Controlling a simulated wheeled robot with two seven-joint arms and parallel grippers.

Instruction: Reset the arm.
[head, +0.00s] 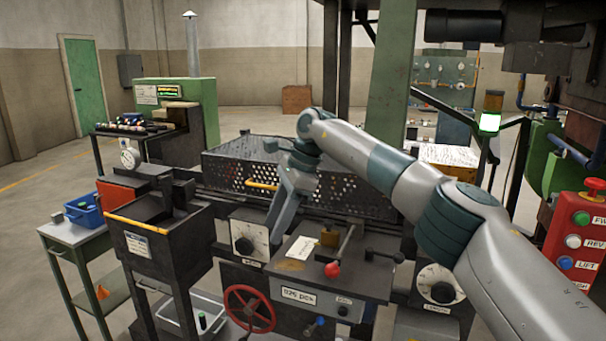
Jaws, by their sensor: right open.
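My right arm comes in from the lower right and reaches across the machine to the middle of the view. Its grey right gripper (281,222) points down, in front of the perforated metal guard (345,184) and above the machine's front panels. Its jaws are open, and I see nothing held in them. Whether the fingertips touch anything is hard to tell. My left arm and left gripper are not in view.
A dark control box with a red knob (332,269) and a red handwheel (249,309) are below the gripper. A dark hopper (150,241) and a side table with a blue bin (84,211) stand left. A red button pendant (577,245) hangs right.

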